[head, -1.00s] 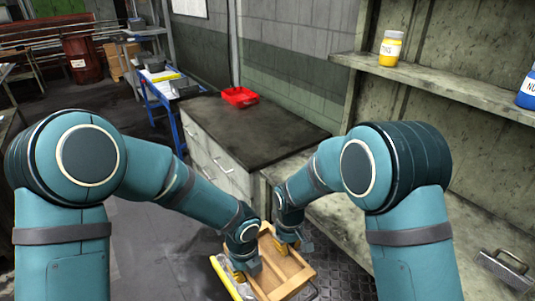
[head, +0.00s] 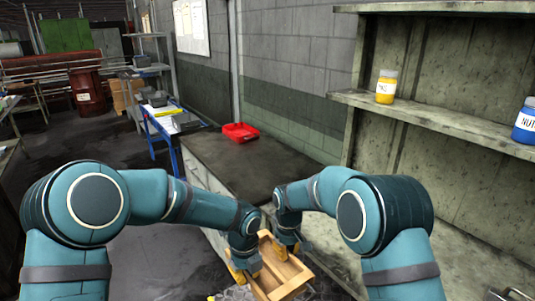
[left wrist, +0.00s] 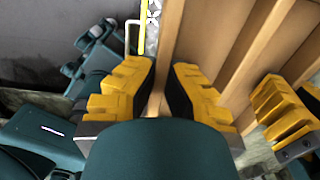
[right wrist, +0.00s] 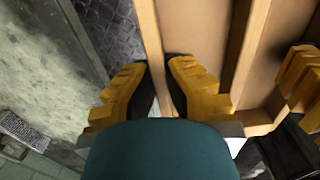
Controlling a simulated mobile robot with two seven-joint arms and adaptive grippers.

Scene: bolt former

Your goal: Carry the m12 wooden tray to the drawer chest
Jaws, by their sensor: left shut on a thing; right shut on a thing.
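The open wooden tray (head: 292,282) with inner dividers is at the bottom middle of the head view, held between my two grippers. My left gripper (head: 243,271) is shut on its left wall, which also shows in the left wrist view (left wrist: 172,45). My right gripper (head: 287,247) is shut on the far right wall, seen in the right wrist view (right wrist: 149,30). No contents show in the visible compartments. The drawer chest (head: 228,163), with a dark top and pale drawer front, stands beyond the tray. My right forearm and gripper hide its near end.
A red bin (head: 240,132) sits at the chest's far end; the rest of its visible top is clear. A shelf (head: 440,118) at right holds a yellow jar (head: 386,88) and a blue jar (head: 526,122). A blue bench (head: 163,135) stands behind the chest.

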